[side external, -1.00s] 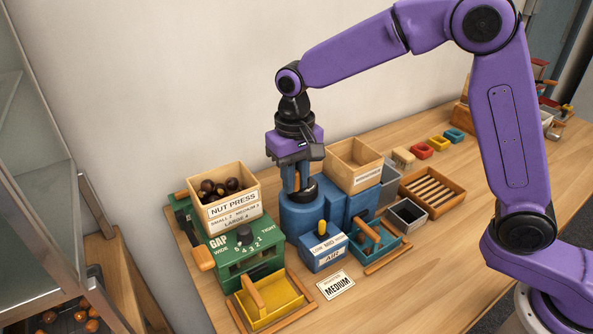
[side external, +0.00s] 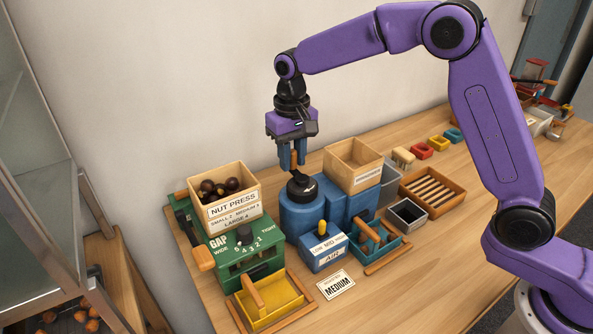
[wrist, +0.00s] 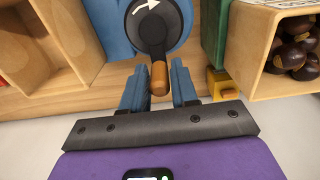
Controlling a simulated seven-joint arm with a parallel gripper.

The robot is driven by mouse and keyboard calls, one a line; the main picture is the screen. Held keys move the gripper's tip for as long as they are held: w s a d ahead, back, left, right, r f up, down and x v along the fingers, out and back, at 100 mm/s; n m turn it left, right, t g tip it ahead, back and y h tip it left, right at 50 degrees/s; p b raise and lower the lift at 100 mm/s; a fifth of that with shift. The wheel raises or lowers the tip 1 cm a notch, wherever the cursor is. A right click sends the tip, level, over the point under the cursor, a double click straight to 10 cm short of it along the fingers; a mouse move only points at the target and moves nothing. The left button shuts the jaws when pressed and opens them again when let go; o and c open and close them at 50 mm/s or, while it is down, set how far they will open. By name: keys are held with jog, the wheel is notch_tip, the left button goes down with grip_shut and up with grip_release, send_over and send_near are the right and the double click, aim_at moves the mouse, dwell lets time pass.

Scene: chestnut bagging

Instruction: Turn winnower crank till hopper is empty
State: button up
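The blue winnower (side external: 300,215) stands mid-table, with a round black crank (side external: 301,187) on top. The crank bears a white curved arrow in the wrist view (wrist: 150,22), and its wooden handle (wrist: 159,78) points up between my fingers. My gripper (side external: 292,160) is open around the handle's upper end, with a visible gap on each side in the wrist view (wrist: 159,88). The winnower's wooden hopper (side external: 368,179) sits behind and right of the crank. No nuts show in its visible part; its floor is partly hidden.
A green nut press (side external: 250,262) with a box of dark chestnuts (side external: 221,189) stands left. A yellow tray (side external: 272,303), a teal tray (side external: 377,247) and a MEDIUM card (side external: 337,285) lie in front. A slatted wooden tray (side external: 433,190) is right.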

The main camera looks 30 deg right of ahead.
jog(key=shift+o, duration=1.1)
jog(key=shift+r, duration=3.8)
grip_shut()
jog(key=shift+s, duration=0.1)
